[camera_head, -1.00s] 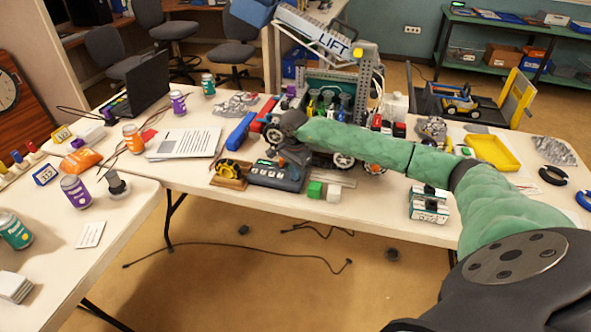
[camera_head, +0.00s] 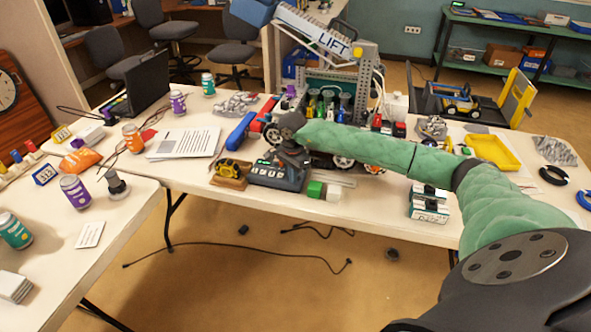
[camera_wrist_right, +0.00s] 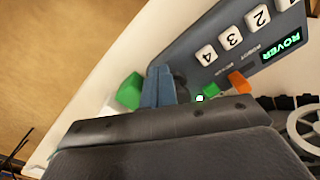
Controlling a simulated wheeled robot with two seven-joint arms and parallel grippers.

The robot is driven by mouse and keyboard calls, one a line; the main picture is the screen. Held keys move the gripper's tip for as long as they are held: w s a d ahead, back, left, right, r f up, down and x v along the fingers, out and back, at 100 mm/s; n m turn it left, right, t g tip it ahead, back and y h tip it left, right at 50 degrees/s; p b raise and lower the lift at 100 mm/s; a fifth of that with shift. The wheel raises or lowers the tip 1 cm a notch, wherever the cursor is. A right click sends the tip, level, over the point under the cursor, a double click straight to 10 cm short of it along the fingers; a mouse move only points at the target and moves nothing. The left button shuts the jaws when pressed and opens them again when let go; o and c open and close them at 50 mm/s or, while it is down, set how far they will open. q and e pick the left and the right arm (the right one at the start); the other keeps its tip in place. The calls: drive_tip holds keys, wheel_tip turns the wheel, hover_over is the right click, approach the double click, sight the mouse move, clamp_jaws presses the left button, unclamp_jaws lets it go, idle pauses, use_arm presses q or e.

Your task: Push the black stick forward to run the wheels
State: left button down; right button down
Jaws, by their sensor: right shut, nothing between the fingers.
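A dark grey control box (camera_head: 265,178) lies near the front edge of the table. The wrist view shows its white numbered buttons (camera_wrist_right: 231,37) and a lit display reading ROVER (camera_wrist_right: 282,47). My right gripper (camera_head: 290,157) reaches down over the box's right part, its fingers (camera_wrist_right: 159,86) shut and empty. A dark rounded piece (camera_wrist_right: 181,84), perhaps the black stick, shows right beside the fingers; most of it is hidden, and I cannot tell if they touch. Behind my arm stands a wheeled robot with dark wheels (camera_head: 343,161). My left gripper is out of view.
A green cube (camera_head: 315,189) and a white cube (camera_head: 334,192) sit right of the box. A tape measure (camera_head: 229,169) on a wooden block is at its left. A LIFT-marked frame (camera_head: 330,40) rises behind. The table's front edge is close.

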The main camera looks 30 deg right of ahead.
drive_tip(key=shift+s+a, duration=0.45)
drive_tip(key=shift+a, duration=0.1)
drive_tip(key=shift+s+a, duration=0.1)
drive_tip(key=shift+r, duration=0.1)
wheel_tip(320, 180, up, 7)
drive_tip(key=p, duration=0.1)
idle(0.7)
idle(0.5)
